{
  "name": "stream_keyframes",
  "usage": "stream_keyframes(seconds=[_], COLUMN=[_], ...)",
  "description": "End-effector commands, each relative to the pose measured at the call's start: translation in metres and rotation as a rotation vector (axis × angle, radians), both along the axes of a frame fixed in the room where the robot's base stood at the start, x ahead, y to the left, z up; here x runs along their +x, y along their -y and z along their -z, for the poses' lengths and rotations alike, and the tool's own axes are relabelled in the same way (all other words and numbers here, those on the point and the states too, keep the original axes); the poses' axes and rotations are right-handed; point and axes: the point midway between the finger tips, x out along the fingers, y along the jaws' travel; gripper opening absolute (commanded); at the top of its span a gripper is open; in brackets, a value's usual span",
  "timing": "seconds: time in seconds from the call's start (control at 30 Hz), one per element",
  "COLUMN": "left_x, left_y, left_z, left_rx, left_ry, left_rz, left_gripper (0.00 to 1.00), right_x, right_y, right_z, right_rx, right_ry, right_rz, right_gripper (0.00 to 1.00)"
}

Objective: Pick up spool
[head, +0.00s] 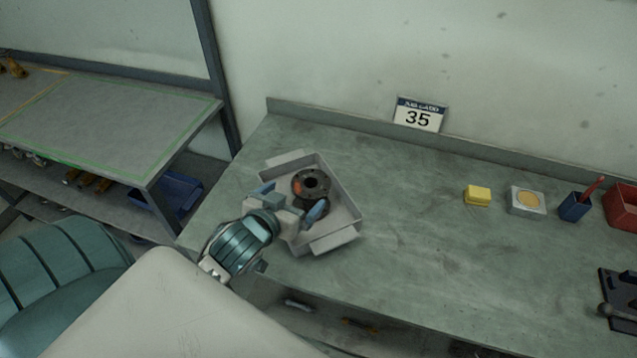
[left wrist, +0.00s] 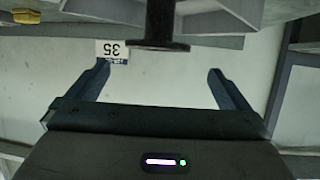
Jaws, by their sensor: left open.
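The spool (head: 312,180) is a dark flanged piece with a round hole in its top and an orange-red patch on its left. It stands in a light grey tray (head: 345,200) on the workbench. My left gripper (head: 291,204) is open at the near side of the spool, over the tray's near left part, and hides some of the spool's lower body. In the left wrist view the spool (left wrist: 160,28) shows upside down beyond the open fingers (left wrist: 158,70), roughly centred between them, with nothing held. My right gripper is not in view.
The tray walls surround the spool. On the bench to the right are a yellow block (head: 477,195), a plate with a yellow disc (head: 527,201), a blue cup (head: 574,207) and a red bin (head: 622,206). A 35 sign (head: 419,115) stands at the back. The bench middle is clear.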

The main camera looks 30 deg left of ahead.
Motion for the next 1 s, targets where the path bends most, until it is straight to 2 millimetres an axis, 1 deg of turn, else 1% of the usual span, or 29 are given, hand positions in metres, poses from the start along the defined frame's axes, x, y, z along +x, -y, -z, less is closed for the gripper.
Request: stream_keyframes(seconds=[0.1, 0.2, 0.3, 0.37, 0.47, 0.63, 0.73, 0.83, 1.0], left_x=[0.019, 0.033, 0.041, 0.044, 0.051, 0.073, 0.085, 0.091, 0.093], left_y=[-0.002, -0.004, -0.005, -0.005, -0.005, -0.006, -0.007, -0.008, -0.008], left_z=[0.005, 0.012, 0.016, 0.018, 0.019, 0.025, 0.032, 0.036, 0.038], left_rx=[-0.004, -0.002, -0.002, -0.001, -0.002, -0.003, -0.002, -0.001, -0.001], left_ry=[0.0, -0.001, -0.001, -0.001, -0.002, -0.003, -0.002, -0.002, -0.001], left_rz=[-0.002, -0.002, -0.001, 0.0, -0.001, -0.002, -0.001, 0.0, 0.001], left_gripper=[1.0, 1.0, 1.0, 1.0, 1.0, 1.0, 1.0, 1.0, 1.0], right_x=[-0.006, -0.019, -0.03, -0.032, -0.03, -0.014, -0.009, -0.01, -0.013], right_y=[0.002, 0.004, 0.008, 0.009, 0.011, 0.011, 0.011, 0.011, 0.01], right_z=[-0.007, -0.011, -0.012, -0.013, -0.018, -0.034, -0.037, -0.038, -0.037], right_rx=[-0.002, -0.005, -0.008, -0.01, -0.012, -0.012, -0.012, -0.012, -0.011], right_ry=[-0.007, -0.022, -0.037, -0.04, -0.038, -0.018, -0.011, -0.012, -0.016], right_rz=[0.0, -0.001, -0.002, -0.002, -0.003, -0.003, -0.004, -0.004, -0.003], right_gripper=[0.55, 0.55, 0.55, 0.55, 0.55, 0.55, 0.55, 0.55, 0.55])
